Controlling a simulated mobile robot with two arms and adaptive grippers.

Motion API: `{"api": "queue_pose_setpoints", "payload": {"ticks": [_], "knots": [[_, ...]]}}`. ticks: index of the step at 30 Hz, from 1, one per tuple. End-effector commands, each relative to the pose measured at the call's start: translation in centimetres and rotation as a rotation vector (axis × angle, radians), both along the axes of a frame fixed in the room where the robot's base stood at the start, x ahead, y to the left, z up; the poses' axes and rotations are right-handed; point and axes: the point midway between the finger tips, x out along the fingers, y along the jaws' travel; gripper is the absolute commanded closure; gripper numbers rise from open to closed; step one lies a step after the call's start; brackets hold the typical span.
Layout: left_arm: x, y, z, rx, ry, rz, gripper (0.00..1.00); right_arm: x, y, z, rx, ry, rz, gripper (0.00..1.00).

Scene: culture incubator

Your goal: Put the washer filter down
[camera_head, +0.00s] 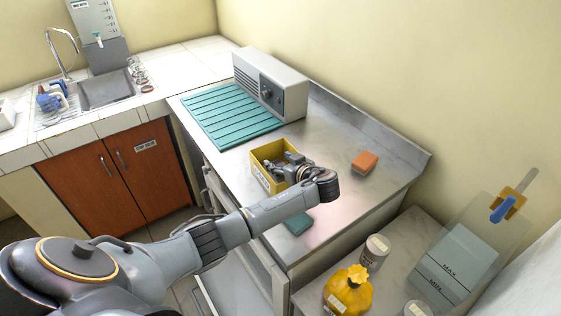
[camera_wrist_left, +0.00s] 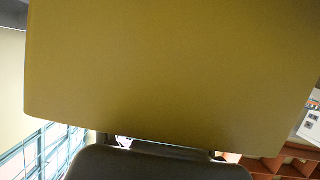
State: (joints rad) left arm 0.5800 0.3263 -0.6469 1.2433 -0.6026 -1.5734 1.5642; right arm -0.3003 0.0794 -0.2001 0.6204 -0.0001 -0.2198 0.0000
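No part is plainly marked as the washer filter. The thing at my left gripper (camera_head: 282,168) is an open yellow box (camera_head: 262,176) with a white label, over the steel counter. The gripper reaches across its right side and appears shut on it, though the fingertips are hidden. In the left wrist view a broad yellow wall of the box (camera_wrist_left: 170,70) fills most of the picture, very close. Whether the box touches the counter cannot be told. My right gripper is not in view.
The steel counter (camera_head: 335,190) holds a ribbed teal mat (camera_head: 228,115), a grey appliance (camera_head: 272,84), an orange block (camera_head: 364,162) and a teal block (camera_head: 298,223). A lower surface at right holds a yellow bag (camera_head: 348,292) and jars. A sink (camera_head: 106,90) is at left.

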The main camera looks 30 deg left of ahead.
Motion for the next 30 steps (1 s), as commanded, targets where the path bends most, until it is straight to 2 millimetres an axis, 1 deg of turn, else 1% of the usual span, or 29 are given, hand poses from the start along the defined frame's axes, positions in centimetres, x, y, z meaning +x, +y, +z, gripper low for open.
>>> {"api": "queue_pose_setpoints", "payload": {"ticks": [5,10,11,15,21,25,30], "knots": [[0.0,0.0,0.3,0.001,0.000,0.000,0.41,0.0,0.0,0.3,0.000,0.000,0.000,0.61],[0.0,0.0,2.0,0.000,-0.002,-0.001,0.41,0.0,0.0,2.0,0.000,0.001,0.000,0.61],[-0.3,-0.9,1.4,-0.003,-0.002,-0.004,0.41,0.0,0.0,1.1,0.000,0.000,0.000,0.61],[-1.6,-3.7,2.5,-0.005,-0.003,-0.004,0.41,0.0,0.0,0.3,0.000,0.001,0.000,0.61],[-3.4,-7.3,4.2,-0.005,-0.003,-0.003,0.41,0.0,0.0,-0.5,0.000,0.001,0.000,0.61],[-4.2,-8.9,5.1,-0.003,-0.001,-0.002,0.41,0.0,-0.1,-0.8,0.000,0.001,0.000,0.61],[-4.8,-9.8,5.7,0.000,-0.001,0.000,0.41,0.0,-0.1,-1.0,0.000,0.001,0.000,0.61]]}}
